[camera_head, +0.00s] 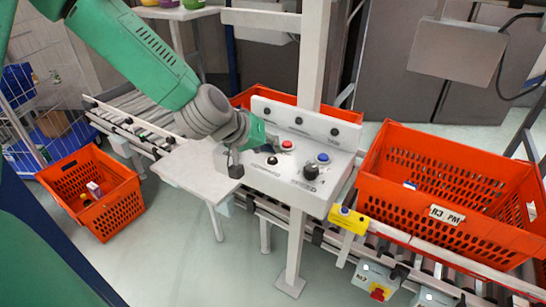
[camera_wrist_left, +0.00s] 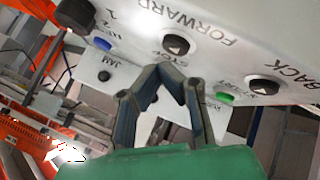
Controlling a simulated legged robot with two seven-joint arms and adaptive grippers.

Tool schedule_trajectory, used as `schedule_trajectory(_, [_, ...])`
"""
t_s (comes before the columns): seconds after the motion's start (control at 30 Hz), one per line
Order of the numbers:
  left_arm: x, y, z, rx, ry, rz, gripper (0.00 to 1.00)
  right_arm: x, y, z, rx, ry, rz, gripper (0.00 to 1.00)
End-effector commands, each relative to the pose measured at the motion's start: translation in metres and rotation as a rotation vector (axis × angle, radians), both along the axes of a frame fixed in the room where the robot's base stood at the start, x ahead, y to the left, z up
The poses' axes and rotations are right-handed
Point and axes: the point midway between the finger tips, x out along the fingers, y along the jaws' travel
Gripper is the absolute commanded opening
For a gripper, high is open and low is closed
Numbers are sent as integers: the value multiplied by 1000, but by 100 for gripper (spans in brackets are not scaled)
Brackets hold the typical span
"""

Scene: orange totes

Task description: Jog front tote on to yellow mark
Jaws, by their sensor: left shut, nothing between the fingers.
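The panel carries a red button (camera_head: 288,144), a blue button (camera_head: 323,157), a black button (camera_head: 272,160) and a black knob (camera_head: 311,172). In the left wrist view the closed fingers (camera_wrist_left: 163,72) appear near the STOP label, below a black button (camera_wrist_left: 176,44); contact cannot be told. FORWARD, BACK and JAM labels also show. An orange tote labelled R3 PM (camera_head: 397,185) sits on the roller conveyor at right. I cannot make out a clear yellow mark. My right gripper is not in view.
Another orange tote (camera_head: 245,97) is partly hidden behind the panel and post (camera_head: 313,60). A floor-level orange tote (camera_head: 120,212) holds small items at left. A yellow box with a blue button (camera_head: 348,218) is at the conveyor's front edge. A grey shelf (camera_head: 190,172) adjoins the panel.

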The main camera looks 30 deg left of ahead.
Motion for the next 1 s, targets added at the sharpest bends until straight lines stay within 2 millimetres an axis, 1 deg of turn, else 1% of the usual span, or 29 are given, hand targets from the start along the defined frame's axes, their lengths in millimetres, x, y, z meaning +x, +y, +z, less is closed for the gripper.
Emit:
schedule_trajectory(0.13, [0,0,0,0,0,0,0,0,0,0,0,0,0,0])
schedule_trajectory(0.27, [0,0,8,1,-1,0,0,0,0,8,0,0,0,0])
schedule_trajectory(0.6, [0,0,44,0,-2,-1,0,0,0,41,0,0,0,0])
schedule_trajectory(0.7, [0,0,51,1,-1,0,0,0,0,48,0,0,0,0])
schedule_trajectory(1.0, [0,0,50,0,0,0,0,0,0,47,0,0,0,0])
